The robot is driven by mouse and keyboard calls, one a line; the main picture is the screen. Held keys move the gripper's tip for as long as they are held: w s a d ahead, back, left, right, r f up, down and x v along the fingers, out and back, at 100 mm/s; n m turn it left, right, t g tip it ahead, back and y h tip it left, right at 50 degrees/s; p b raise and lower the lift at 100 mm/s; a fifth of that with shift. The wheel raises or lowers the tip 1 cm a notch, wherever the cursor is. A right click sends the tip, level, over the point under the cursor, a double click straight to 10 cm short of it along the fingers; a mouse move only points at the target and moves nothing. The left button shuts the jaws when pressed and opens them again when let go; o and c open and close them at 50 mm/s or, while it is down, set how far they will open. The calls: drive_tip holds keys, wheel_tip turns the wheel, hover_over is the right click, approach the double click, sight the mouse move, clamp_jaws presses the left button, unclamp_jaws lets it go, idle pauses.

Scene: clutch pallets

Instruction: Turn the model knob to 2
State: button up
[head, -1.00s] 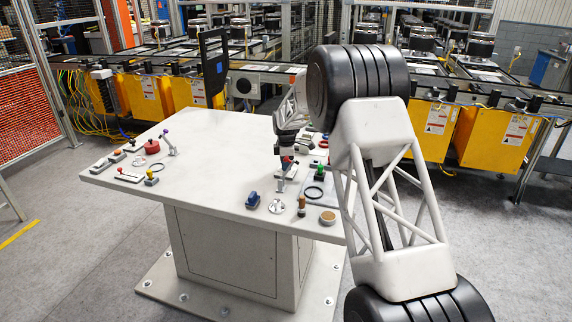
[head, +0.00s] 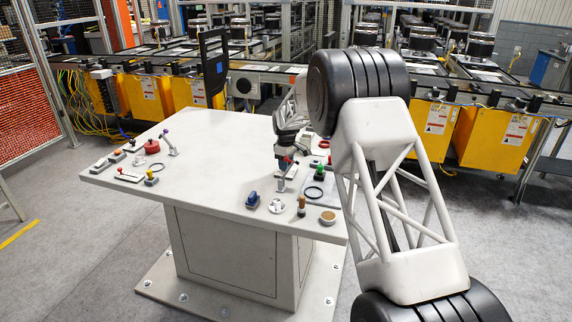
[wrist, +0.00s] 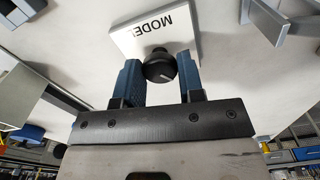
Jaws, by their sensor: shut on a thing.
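The model knob (wrist: 159,67) is a round black knob with a white pointer line, on a white plate (wrist: 193,37) printed "MODEL" in the wrist view. The lettering appears upside down there. My gripper (wrist: 160,78) has one blue finger on each side of the knob and is shut on it. No scale numbers show on the visible part of the plate. In the head view my gripper (head: 283,166) is low over the right part of the white table (head: 215,165). The knob is too small or hidden there to make out.
A red part (head: 152,147) and several small controls are at the table's left. The table's middle is clear.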

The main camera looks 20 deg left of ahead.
drive_tip(key=shift+m, duration=1.2)
drive_tip(key=o, duration=0.9)
drive_tip(key=shift+r, duration=0.15)
drive_tip(key=shift+r, duration=3.8)
